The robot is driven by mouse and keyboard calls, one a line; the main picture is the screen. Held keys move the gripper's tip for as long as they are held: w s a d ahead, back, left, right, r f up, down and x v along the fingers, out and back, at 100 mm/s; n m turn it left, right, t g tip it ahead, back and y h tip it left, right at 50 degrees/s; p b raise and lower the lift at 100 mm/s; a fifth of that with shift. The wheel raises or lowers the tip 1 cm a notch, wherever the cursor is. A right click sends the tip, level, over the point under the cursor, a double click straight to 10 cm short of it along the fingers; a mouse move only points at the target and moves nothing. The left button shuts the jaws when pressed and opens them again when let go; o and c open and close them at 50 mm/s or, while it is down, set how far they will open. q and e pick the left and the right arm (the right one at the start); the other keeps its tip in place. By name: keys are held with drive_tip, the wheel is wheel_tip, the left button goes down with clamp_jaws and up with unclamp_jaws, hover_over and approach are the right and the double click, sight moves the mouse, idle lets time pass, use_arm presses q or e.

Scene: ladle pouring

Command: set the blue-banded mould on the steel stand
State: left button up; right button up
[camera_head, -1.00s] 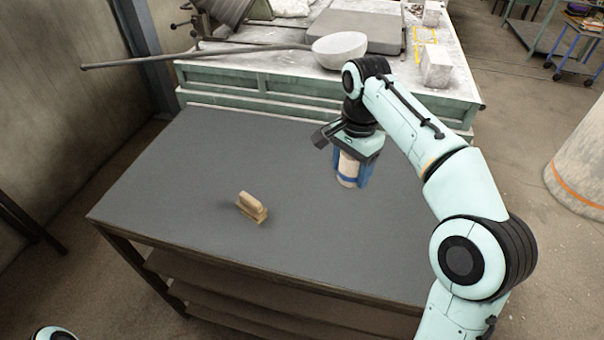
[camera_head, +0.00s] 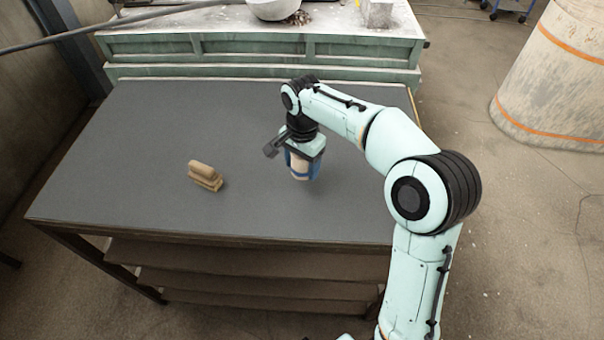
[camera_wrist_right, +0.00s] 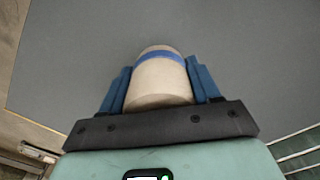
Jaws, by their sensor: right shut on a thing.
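My right gripper (camera_head: 302,164) is shut on the blue-banded mould (camera_wrist_right: 160,84), a pale cylinder with a blue band near its far end in the right wrist view. Blue fingers lie on either side of it. In the head view the mould (camera_head: 300,169) hangs below the gripper, over the right part of the dark table; any gap beneath it is hard to judge. My left gripper is not in view. I cannot make out a steel stand in these views.
Behind stands a green bench (camera_head: 250,48) with a long-handled ladle (camera_head: 275,8). An orange-banded drum (camera_head: 555,85) stands at right. Most of the tabletop is clear.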

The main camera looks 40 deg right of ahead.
sight(302, 173)
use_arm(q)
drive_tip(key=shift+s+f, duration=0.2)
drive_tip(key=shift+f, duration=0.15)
use_arm(e)
drive_tip(key=shift+f, duration=1.9)
drive_tip(key=shift+f+b, duration=0.2)
drive_tip(key=shift+b, duration=0.15)
drive_tip(key=o, duration=1.2)
drive_tip(key=shift+r, duration=0.1)
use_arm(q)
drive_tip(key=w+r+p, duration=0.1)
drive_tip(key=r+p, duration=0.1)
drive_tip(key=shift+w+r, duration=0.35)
use_arm(e)
wheel_tip(302, 173, up, 12)
drive_tip(key=shift+r, duration=0.1)
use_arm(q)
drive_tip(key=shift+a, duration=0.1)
